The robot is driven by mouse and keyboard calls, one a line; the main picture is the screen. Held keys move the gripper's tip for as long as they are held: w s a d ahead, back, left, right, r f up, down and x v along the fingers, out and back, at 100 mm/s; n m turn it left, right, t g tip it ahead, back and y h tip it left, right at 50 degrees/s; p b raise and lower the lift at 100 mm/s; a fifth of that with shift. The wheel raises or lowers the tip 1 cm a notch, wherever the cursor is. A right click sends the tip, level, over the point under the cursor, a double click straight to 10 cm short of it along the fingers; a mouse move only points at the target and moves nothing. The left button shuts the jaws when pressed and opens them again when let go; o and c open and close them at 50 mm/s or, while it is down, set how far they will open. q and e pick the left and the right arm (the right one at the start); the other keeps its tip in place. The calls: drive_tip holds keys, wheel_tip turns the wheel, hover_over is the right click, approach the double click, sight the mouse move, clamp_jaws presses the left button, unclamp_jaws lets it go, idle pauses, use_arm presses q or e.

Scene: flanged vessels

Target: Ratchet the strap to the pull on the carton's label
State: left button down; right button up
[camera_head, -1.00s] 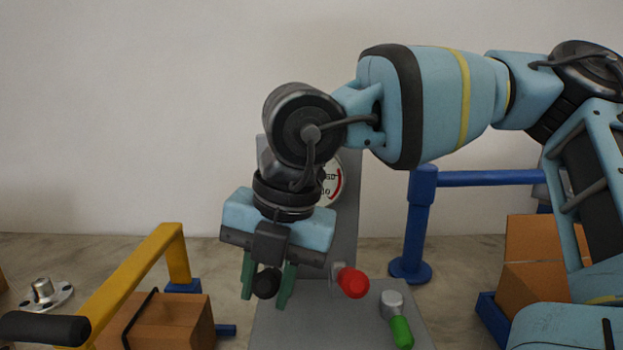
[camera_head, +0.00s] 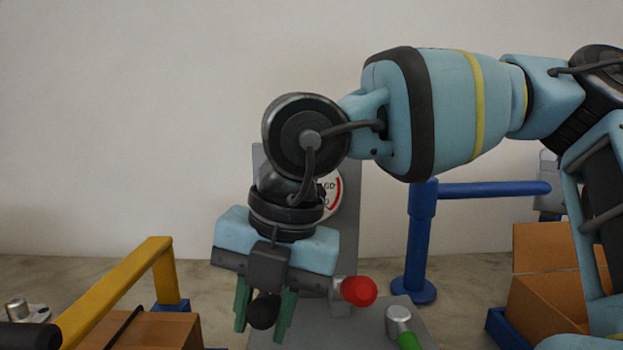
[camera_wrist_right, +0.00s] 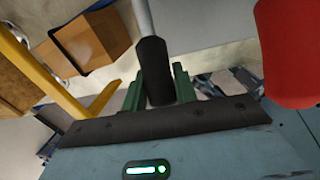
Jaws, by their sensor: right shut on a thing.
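My right gripper (camera_head: 263,312) points down, its green fingers on either side of a black handle (camera_head: 262,311). It is shut on this handle, which shows between the fingers in the wrist view (camera_wrist_right: 154,72), on the end of a pale rod. The brown carton (camera_head: 165,331) is at the lower left, with a dark strap (camera_head: 124,328) over it. Strap and carton also show in the wrist view, top left. The carton's label is not visible. A round gauge with a red arc (camera_head: 332,192) is partly hidden behind my right wrist. My left gripper is not in view.
A yellow frame (camera_head: 120,285) stands by the carton. A blue post with a rail (camera_head: 420,240) and an open box (camera_head: 545,290) are at the right.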

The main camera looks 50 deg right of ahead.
drive_tip(key=shift+w+d+r, duration=0.1)
drive_tip(key=shift+d+r, duration=0.05)
drive_tip(key=shift+r, duration=0.25)
drive_tip(key=shift+w+d+r, duration=0.1)
drive_tip(key=shift+d+r, duration=0.05)
drive_tip(key=shift+r, duration=0.25)
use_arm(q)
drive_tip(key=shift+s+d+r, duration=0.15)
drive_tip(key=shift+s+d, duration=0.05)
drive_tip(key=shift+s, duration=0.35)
use_arm(e)
drive_tip(key=o, duration=1)
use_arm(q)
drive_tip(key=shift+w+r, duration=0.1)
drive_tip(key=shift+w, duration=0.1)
use_arm(e)
drive_tip(key=shift+o, duration=0.2)
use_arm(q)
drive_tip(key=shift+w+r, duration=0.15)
use_arm(e)
drive_tip(key=shift+r, duration=0.1)
